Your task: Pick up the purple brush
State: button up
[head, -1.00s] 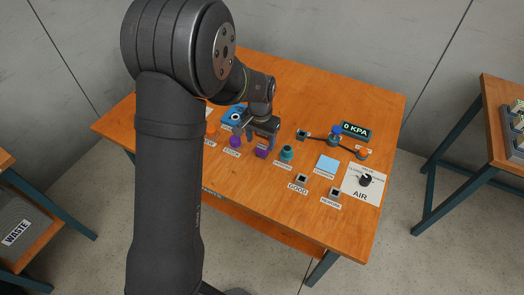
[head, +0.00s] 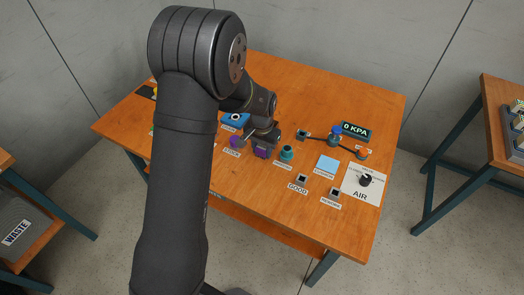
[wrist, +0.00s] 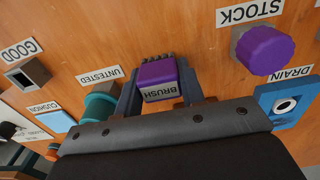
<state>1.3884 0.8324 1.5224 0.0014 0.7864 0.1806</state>
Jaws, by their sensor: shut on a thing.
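The purple brush (wrist: 157,72) has a "BRUSH" label on its near face and dark bristles at its far edge. It sits between the two fingers of my gripper (wrist: 158,88), which are shut on its sides. In the head view the purple brush (head: 262,153) shows just below my gripper (head: 263,143). I cannot tell whether it touches the table.
A purple knobbed piece (wrist: 265,50) labelled STOCK and a blue drain block (wrist: 287,103) stand to one side. A teal piece (wrist: 100,102) at the UNTESTED label is close on the other side. The wooden table (head: 235,185) is clear towards its front.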

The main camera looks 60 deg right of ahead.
aim_at(263, 147)
jog(key=shift+r, duration=0.15)
notch_tip(263, 147, up, 4)
jog(key=shift+s+r, duration=0.15)
jog(key=s+a+r, duration=0.3)
jog(key=s+r, duration=0.3)
jog(key=s, duration=0.4)
jog(key=shift+s+a+r, duration=0.2)
jog(key=shift+s+a, duration=0.15)
jog(key=shift+s, duration=0.05)
